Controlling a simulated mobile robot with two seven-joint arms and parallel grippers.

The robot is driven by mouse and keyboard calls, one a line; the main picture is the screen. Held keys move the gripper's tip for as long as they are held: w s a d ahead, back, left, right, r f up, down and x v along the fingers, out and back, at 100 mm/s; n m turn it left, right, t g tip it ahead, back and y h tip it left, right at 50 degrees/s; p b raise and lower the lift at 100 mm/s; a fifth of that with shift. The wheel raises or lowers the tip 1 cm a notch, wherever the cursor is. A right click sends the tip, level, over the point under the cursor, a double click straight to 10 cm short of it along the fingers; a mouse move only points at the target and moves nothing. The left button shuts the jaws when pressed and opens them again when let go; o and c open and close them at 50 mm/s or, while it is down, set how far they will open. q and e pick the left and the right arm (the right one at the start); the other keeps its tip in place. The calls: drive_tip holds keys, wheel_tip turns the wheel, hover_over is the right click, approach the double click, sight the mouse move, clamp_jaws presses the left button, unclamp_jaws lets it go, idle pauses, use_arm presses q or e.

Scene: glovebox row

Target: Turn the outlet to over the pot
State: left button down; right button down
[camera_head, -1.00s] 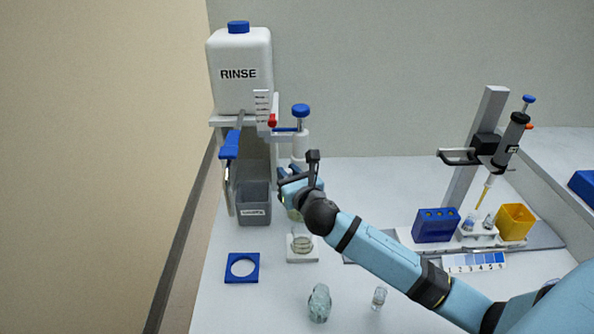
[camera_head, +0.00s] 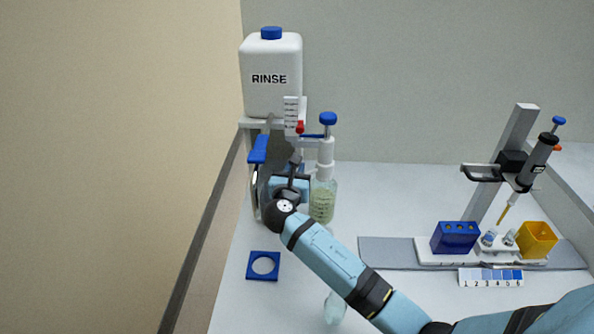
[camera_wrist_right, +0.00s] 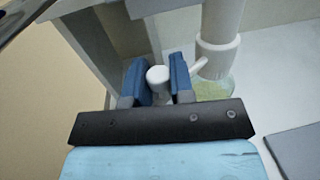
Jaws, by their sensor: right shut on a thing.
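A clear bottle with pale green liquid (camera_head: 322,203) carries a white dispenser (camera_head: 325,153) with a blue top knob. My right gripper (camera_head: 292,170) is just left of the bottle. In the right wrist view its blue fingers (camera_wrist_right: 159,80) are shut on a white rounded piece, the outlet (camera_wrist_right: 158,76), close to the spout on the dispenser (camera_wrist_right: 218,50). The outlet is hidden in the head view. My left gripper is not in view.
A white RINSE tank (camera_head: 271,88) stands on a shelf, with a blue lever (camera_head: 258,150) below. A clear vessel (camera_head: 334,308) is partly behind my arm. A pipette stand, blue rack (camera_head: 455,238) and yellow box (camera_head: 537,240) stand right.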

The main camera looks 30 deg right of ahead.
idle(0.3)
drive_tip(key=c, duration=1)
unclamp_jaws()
drive_tip(key=v, duration=1.3)
drive_tip(key=shift+s+a, duration=0.25)
drive_tip(key=shift+a, duration=0.05)
